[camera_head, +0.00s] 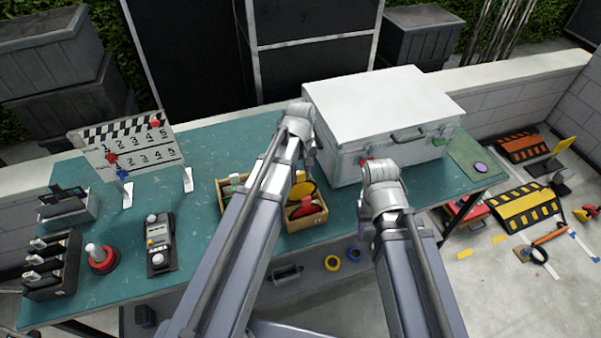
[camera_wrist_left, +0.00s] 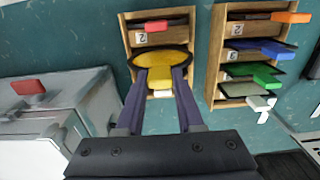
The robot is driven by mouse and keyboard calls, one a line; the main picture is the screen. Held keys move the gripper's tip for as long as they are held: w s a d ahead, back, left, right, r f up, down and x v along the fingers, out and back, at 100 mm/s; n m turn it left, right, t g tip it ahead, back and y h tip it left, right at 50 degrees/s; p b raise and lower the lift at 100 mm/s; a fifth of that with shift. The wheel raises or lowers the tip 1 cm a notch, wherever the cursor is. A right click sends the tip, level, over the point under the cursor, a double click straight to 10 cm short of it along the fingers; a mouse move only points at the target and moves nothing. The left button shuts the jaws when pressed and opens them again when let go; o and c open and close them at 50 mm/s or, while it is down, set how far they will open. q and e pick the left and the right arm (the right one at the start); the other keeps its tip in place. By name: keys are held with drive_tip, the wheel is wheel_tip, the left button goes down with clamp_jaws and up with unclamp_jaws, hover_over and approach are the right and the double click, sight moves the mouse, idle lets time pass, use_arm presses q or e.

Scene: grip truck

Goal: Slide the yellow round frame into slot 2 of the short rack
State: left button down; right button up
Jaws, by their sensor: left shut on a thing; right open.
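A red-tabbed piece (camera_wrist_left: 156,26) sits in that rack near a label 2. The frame's far edge and the slots behind it are partly hidden. In the head view the yellow frame (camera_head: 303,190) is over the short rack (camera_head: 318,217). My right gripper (camera_head: 361,226) is open and empty near the table's front edge.
A longer wooden rack (camera_wrist_left: 216,55) with several coloured tabs stands beside the short rack. A white case (camera_head: 375,105) stands close on the right.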

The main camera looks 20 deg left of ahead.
use_arm(q)
drive_tip(key=shift+f, duration=0.1)
drive_tip(key=shift+f+b, duration=2.65)
drive_tip(key=shift+b, duration=0.1)
drive_tip(key=shift+c, duration=2.3)
unclamp_jaws()
drive_tip(key=shift+r, duration=0.1)
wheel_tip(320, 180, up, 8)
drive_tip(key=p, duration=0.8)
